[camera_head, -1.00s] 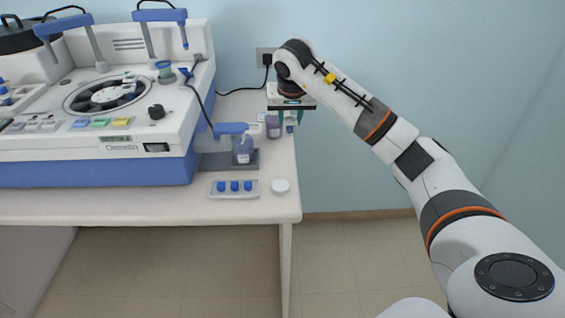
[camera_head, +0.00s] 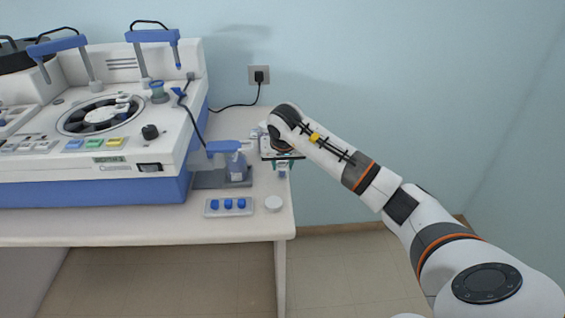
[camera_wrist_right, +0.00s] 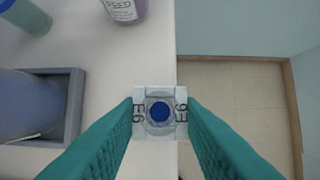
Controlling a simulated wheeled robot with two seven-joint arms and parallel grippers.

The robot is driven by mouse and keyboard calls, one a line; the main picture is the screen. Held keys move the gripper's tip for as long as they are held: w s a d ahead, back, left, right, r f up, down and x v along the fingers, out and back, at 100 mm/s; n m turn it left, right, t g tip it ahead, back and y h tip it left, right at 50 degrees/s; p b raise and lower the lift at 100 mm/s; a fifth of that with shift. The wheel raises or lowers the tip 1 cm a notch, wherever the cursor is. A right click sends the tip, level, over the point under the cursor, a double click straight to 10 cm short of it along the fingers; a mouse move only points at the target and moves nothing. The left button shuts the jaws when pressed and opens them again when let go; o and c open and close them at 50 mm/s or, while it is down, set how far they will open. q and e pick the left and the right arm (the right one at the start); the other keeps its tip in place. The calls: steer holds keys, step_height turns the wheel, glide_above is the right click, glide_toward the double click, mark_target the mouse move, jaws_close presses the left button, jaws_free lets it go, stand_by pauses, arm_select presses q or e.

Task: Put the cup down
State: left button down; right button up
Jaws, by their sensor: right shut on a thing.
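My right gripper (camera_head: 282,167) is at the right side of the white table (camera_head: 245,160). In the right wrist view its teal fingers (camera_wrist_right: 160,117) are shut on a small clear cup (camera_wrist_right: 160,96) with a dark blue round patch in its middle. The cup appears in front of the table top, close to the right edge. I cannot tell from above whether its base touches the table. In the head view the cup (camera_head: 282,175) is small and partly hidden by the fingers. My left gripper is not in view.
A large staining machine (camera_head: 100,190) fills the left. A bottle in a dark tray (camera_head: 210,180) stands left of the gripper. A labelled bottle (camera_wrist_right: 124,8) stands behind. Floor lies beyond the edge.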

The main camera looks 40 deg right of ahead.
steer(key=o, duration=0.9)
steer(key=shift+f, duration=0.1)
steer(key=shift+o, duration=0.2)
steer(key=v, duration=1.2)
steer(key=shift+b, duration=0.45)
steer(key=shift+w, duration=0.1)
